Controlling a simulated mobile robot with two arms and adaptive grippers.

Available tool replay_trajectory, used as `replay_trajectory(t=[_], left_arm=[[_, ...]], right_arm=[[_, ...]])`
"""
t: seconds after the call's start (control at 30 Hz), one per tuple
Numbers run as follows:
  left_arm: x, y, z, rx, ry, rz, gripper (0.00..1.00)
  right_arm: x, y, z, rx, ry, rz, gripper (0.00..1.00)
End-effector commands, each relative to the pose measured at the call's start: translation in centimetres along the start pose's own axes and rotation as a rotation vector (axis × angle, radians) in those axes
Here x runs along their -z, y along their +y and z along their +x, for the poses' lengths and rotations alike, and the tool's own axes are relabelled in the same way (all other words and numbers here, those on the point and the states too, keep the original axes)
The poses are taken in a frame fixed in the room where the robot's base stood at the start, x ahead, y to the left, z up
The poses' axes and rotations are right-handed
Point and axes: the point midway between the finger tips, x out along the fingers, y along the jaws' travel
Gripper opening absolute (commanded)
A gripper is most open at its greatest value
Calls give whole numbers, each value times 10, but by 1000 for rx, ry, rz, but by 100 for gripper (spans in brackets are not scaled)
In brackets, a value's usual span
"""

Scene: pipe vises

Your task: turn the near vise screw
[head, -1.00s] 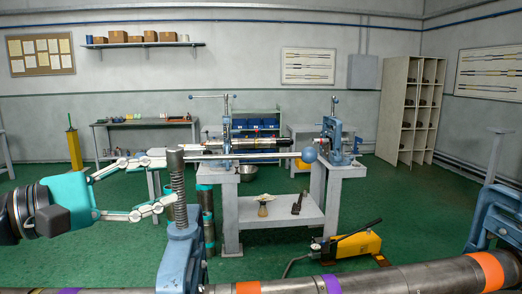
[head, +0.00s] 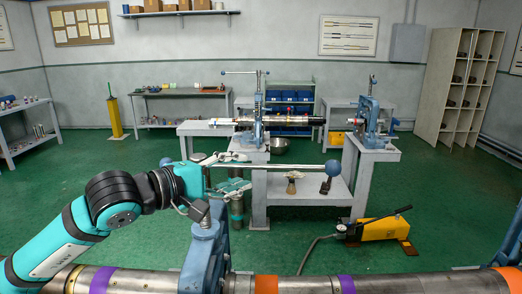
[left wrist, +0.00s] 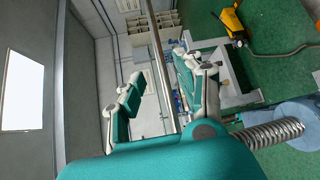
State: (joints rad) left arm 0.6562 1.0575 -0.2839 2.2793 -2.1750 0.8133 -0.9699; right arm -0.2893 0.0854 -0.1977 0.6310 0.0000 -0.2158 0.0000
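The near vise (head: 207,255) is blue and clamps the near pipe (head: 318,284) at the bottom of the head view. Its long grey handle bar (head: 290,166) lies about level above it and ends at the right in a blue ball (head: 333,168). My left gripper (head: 243,171) is open by the bar's left part, one finger above the bar and one below. In the left wrist view the bar (left wrist: 158,55) runs between the spread fingers, with no clear contact. The threaded screw (left wrist: 270,134) shows at lower right there. My right gripper is not in view.
Behind stands a grey bench (head: 310,212) with two more blue vises (head: 258,125) and (head: 372,122) and another pipe. A yellow hand pump (head: 380,230) with a hose is on the green floor at right. The floor between is mostly clear.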

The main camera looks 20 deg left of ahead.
Motion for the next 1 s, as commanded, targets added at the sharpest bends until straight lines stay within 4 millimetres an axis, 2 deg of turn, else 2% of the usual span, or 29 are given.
replay_trajectory(t=[0.03,0.13,0.33,0.5,0.77,1.0], left_arm=[[-3,6,11,0,-6,-3,36],[-2,4,31,1,-4,-5,36],[-1,2,58,2,-1,-2,36],[-1,0,67,2,-1,1,36],[0,-1,68,2,-1,1,36],[0,-1,68,2,-1,1,4]], right_arm=[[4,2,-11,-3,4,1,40],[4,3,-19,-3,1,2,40],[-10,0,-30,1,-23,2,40],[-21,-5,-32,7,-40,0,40],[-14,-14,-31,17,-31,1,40],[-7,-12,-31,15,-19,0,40]])
